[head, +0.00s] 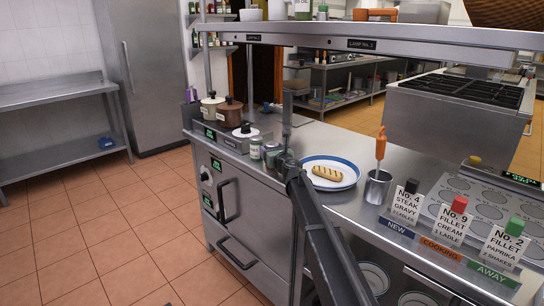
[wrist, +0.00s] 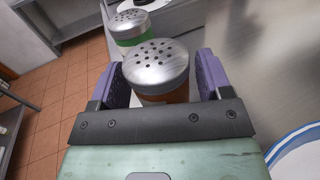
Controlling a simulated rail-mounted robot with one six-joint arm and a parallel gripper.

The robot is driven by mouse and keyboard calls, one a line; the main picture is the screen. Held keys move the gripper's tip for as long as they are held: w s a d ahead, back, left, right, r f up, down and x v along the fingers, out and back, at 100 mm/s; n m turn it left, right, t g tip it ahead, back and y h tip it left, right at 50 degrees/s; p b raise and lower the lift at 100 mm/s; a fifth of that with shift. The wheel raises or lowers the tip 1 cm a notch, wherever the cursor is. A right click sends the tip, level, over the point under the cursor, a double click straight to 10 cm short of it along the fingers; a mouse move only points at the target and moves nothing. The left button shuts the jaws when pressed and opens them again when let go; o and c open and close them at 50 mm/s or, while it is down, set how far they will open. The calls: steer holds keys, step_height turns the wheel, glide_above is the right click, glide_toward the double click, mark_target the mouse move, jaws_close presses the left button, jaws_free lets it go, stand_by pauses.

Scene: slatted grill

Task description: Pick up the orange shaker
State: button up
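The orange shaker (wrist: 158,68) has a domed metal lid with dark holes and a strip of orange-brown body showing below it. It stands upright between the two purple fingers of my gripper (wrist: 160,76) in the wrist view. The fingers are apart, one on each side of the shaker, with a narrow gap visible at the right finger. Much of the shaker's body is hidden by the gripper. In the head view my gripper (head: 284,160) is low over the counter beside the shakers, and I cannot make out the orange shaker clearly there.
A green shaker (wrist: 132,32) stands just beyond the orange one; it also shows in the head view (head: 256,148). A blue-rimmed plate (head: 330,185) with food lies to the right. Pots (head: 230,112) stand behind. An overhead shelf (head: 380,40) spans the counter.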

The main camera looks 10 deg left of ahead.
steer(key=c, duration=0.8)
steer(key=shift+o, duration=0.2)
step_height(320, 180, up, 20)
steer(key=p, duration=2)
step_height(320, 180, up, 7)
steer(key=p, duration=0.7)
